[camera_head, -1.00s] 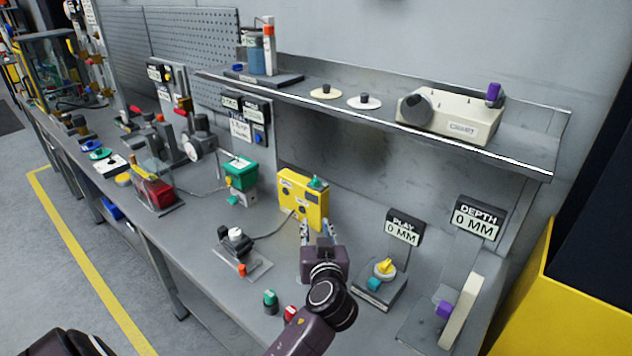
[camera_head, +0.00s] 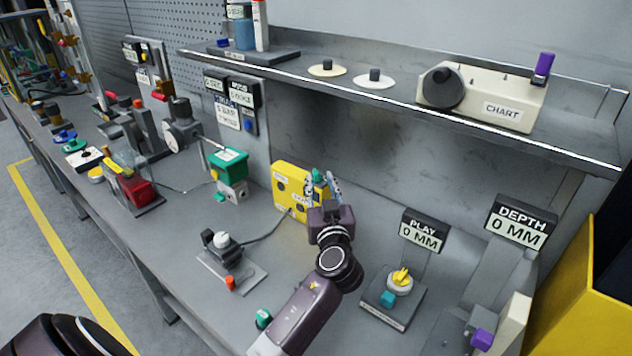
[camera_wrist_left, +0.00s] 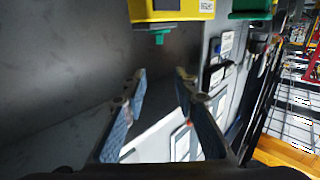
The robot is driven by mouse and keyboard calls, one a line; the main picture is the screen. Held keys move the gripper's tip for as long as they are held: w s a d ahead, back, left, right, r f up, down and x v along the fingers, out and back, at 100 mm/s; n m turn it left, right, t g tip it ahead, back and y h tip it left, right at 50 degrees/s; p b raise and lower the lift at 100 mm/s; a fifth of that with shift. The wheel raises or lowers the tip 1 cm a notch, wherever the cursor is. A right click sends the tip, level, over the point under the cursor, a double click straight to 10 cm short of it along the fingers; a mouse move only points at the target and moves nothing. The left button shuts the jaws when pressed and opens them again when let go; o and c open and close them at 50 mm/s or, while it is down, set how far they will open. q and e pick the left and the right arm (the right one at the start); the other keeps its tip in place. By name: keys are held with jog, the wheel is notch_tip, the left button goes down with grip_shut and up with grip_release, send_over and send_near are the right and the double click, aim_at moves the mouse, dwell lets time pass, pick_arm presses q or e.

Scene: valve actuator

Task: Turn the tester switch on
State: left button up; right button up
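The tester appears to be the yellow box (camera_head: 289,192) on the bench against the back wall, with a small teal-green switch (camera_head: 319,175) at its top right. My left gripper (camera_head: 322,180) is in front of the box's right side, its fingers overlapping the switch in the head view. In the left wrist view the yellow box (camera_wrist_left: 172,9) is at the top edge, and the teal switch (camera_wrist_left: 157,36) sticks out from it. There my left gripper (camera_wrist_left: 160,76) is open and empty, with the switch beyond the fingertips, apart from them. My right gripper is not in view.
A shelf (camera_head: 400,105) runs above the bench, holding a cream chart device (camera_head: 490,103). A PLAY fixture with a yellow knob (camera_head: 401,281) stands to the right. A green-topped device (camera_head: 229,164) and a small base with a white knob (camera_head: 222,240) stand to the left.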

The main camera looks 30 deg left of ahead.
aim_at(317, 176)
pick_arm(q)
jog(key=f, duration=0.1)
jog(key=w+a+f+b, duration=0.1)
jog(key=f, duration=0.1)
jog(key=shift+w+a, duration=0.25)
jog(key=shift+w, duration=0.15)
jog(key=x, duration=0.2)
jog(key=p+x, duration=0.1)
jog(key=x, duration=0.1)
jog(key=shift+w+a+f, duration=0.2)
jog(key=shift+w+a, duration=0.05)
jog(key=shift+a, duration=0.05)
jog(key=shift+w+a, duration=0.3)
jog(key=shift+w, duration=0.1)
jog(key=shift+w+a+f, duration=0.1)
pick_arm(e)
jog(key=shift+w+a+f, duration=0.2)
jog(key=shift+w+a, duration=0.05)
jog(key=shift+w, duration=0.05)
pick_arm(q)
grip_shut()
